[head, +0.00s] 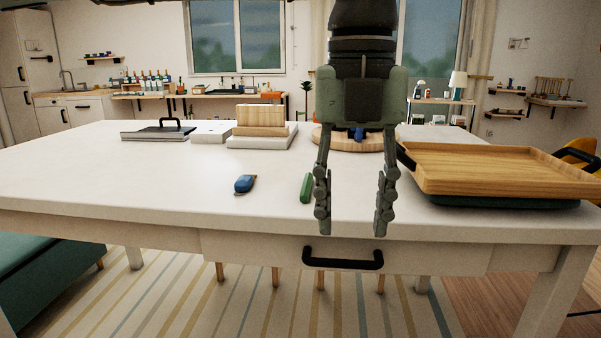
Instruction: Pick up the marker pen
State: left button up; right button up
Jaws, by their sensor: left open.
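A short green stick-like object (306,187), which looks like the marker pen, lies on the white table (130,185) near its front edge. Its right side is close to or partly behind the left finger of my gripper. My left gripper (351,222) hangs down over the front of the table, fingers spread, with nothing between them. The green object is just left of and beyond the fingertips, outside the gap. I cannot tell the height of the fingertips above the table. My right gripper is not in view.
A blue handheld object (244,184) lies left of the green one. A wooden tray (490,168) stands at the right. A round wooden board (325,141) is behind my gripper. Stacked blocks (262,130) and a dark flat case (155,134) stand at the back. The table's left front is clear.

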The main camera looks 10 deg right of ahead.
aim_at(306, 190)
jog(key=i, duration=0.95)
